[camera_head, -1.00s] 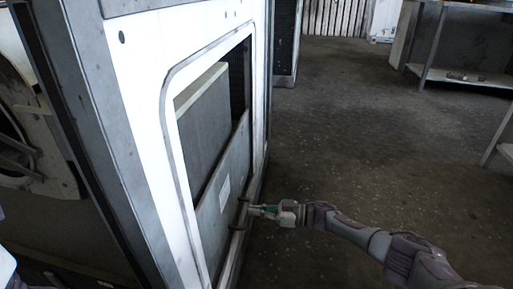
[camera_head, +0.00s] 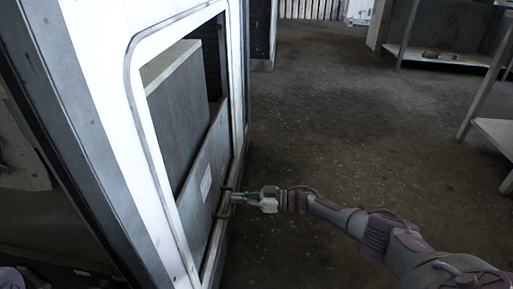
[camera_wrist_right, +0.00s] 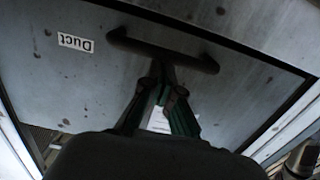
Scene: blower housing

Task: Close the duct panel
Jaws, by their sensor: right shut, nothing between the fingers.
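The duct panel (camera_head: 194,205) is a grey sheet with a white label in the lower part of the white housing's opening; the opening above its slanted top edge is uncovered. In the right wrist view the panel (camera_wrist_right: 60,85) shows an upside-down "Duct" label (camera_wrist_right: 75,43) and a dark bar handle (camera_wrist_right: 165,47). In the head view the handle (camera_head: 225,203) is at the panel's right side. My right gripper (camera_head: 237,198) is shut and empty at the handle. Its fingertips (camera_wrist_right: 162,84) are close to the bar; I cannot tell whether they touch.
The white housing (camera_head: 105,100) fills the left side, with a grey box-like part (camera_head: 180,105) inside its opening. Metal shelving (camera_head: 440,58) and a table (camera_head: 497,132) stand at the right. The dark floor (camera_head: 330,130) between is clear.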

